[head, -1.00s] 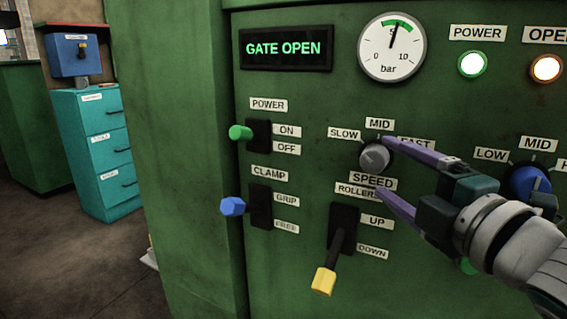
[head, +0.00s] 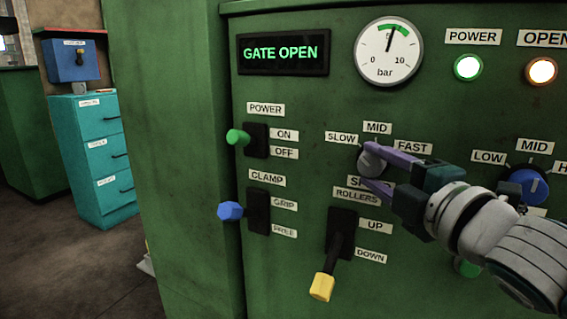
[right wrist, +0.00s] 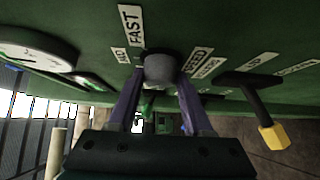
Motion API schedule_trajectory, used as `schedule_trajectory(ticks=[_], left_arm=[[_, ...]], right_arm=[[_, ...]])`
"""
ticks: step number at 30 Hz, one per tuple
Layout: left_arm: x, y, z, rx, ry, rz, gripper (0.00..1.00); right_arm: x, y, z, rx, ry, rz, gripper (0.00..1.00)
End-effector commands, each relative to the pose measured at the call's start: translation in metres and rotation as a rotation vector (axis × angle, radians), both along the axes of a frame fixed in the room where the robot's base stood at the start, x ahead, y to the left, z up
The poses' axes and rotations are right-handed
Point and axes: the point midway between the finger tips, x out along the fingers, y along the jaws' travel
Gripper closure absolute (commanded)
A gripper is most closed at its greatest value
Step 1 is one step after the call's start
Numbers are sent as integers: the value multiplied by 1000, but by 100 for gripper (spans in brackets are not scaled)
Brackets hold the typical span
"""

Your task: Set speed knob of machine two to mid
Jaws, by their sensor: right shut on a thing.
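The grey speed knob (head: 371,160) sits on the green panel of the machine (head: 300,90), below the labels SLOW, MID and FAST. My right gripper (head: 377,166) reaches in from the right with its purple fingers on either side of the knob, shut on it. The right wrist view shows the knob (right wrist: 160,69) between the two fingertips. The fingers cover part of the knob in the head view, so I cannot tell where its pointer stands. The SPEED label is partly hidden by a finger. My left gripper is not in view.
A blue knob (head: 530,186) is to the right, behind my right arm. A yellow-tipped roller lever (head: 322,286) sticks out below, pointing down. A green power lever (head: 238,138) and a blue clamp lever (head: 230,211) are at the left. The display (head: 283,53) reads GATE OPEN.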

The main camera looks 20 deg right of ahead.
Motion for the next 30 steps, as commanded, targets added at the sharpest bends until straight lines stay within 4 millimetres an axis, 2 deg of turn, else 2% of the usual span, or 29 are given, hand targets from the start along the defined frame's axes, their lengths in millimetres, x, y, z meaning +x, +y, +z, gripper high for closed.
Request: schedule_trajectory(ticks=[1, 9, 14, 20, 26, 30], left_arm=[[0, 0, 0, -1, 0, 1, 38], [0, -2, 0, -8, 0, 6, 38], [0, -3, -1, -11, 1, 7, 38], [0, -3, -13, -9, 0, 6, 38], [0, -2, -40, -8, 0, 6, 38], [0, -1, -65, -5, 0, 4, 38]], right_arm=[[0, 0, 0, 0, 0, 0, 71], [0, 0, 0, 1, 0, 0, 100], [0, 0, -1, 3, -2, 0, 100], [0, 0, -4, 33, -38, -1, 100], [0, 0, -10, 111, -128, -2, 100], [1, 0, -13, 190, -218, -3, 100]])
